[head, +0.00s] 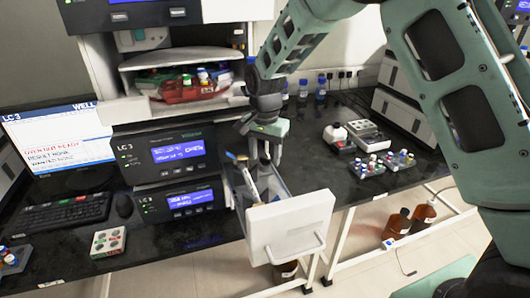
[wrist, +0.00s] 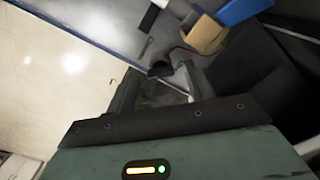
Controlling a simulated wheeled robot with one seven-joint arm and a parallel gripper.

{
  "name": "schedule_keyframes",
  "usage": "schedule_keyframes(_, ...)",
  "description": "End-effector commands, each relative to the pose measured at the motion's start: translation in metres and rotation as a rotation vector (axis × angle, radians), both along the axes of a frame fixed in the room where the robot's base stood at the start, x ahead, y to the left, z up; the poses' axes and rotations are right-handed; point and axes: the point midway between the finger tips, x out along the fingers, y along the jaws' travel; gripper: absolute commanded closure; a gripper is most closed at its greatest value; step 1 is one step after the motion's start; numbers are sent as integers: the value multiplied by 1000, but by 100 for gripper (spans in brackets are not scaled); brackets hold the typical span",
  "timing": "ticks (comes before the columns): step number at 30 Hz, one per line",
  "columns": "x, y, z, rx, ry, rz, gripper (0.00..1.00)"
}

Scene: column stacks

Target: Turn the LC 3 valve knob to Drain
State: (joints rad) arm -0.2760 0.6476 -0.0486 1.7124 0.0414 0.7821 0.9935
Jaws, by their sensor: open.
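The LC 3 stack stands left of centre in the head view, with an upper LC 3 module (head: 160,152) and a lower LC 3 module (head: 178,200), both with lit blue screens. My gripper (head: 264,163) points down just right of the upper module, over an open drawer (head: 290,226) with a white front. Its fingers are apart and I see nothing held between them. The valve knob and its markings cannot be made out; my gripper and wrist cover part of the stack's right side. The wrist view shows my gripper's dark fingers (wrist: 165,90) above the drawer area.
Tube-like items (head: 245,180) stick up from the drawer close to my gripper. A monitor (head: 58,140) and keyboard (head: 55,215) lie to the left. Small vial racks (head: 385,165) sit on the bench to the right. Brown bottles (head: 396,224) stand on the floor below.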

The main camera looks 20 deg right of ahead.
Motion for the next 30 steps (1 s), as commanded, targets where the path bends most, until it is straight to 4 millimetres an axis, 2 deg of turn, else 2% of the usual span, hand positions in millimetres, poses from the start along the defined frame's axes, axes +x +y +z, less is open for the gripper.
schedule_keyframes(2, 0, 0, 0, 0, 0, 0, 47)
schedule_keyframes(3, 0, 0, 0, 0, 0, 0, 53)
schedule_keyframes(7, 0, 0, 0, 0, 0, 0, 89)
schedule_keyframes(8, 0, 0, 0, 0, 0, 0, 92)
schedule_keyframes(20, 0, 0, 1, 0, 1, 58, 92)
schedule_keyframes(30, 0, 0, 1, 1, 1, 307, 92)
